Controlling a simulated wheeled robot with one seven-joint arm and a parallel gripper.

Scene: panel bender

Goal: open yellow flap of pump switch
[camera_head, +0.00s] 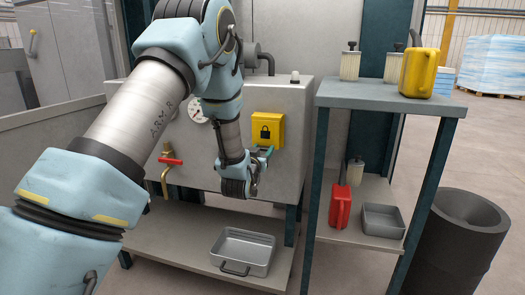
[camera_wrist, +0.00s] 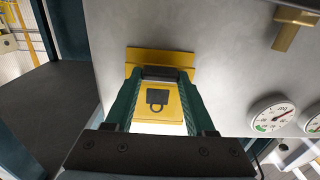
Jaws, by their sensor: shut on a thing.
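The yellow flap (camera_head: 267,130) with a black padlock symbol is on the front of the grey pump cabinet (camera_head: 300,160). In the head view it hangs about upright, close against the cabinet face. The yellow flap also shows in the wrist view (camera_wrist: 160,98), with its symbol upside down between my green fingers. My gripper (camera_head: 262,154) is at the flap's lower edge, and it shows in the wrist view (camera_wrist: 160,75). Its fingers are shut on the flap. The switch behind the flap is hidden.
A round gauge (camera_head: 197,112) and a red-handled tap (camera_head: 170,161) are left of the flap. A grey shelf table (camera_head: 385,97) with a yellow can (camera_head: 419,72) stands to the right. A metal tray (camera_head: 243,250) lies below on a low shelf. A dark bin (camera_head: 460,240) stands far right.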

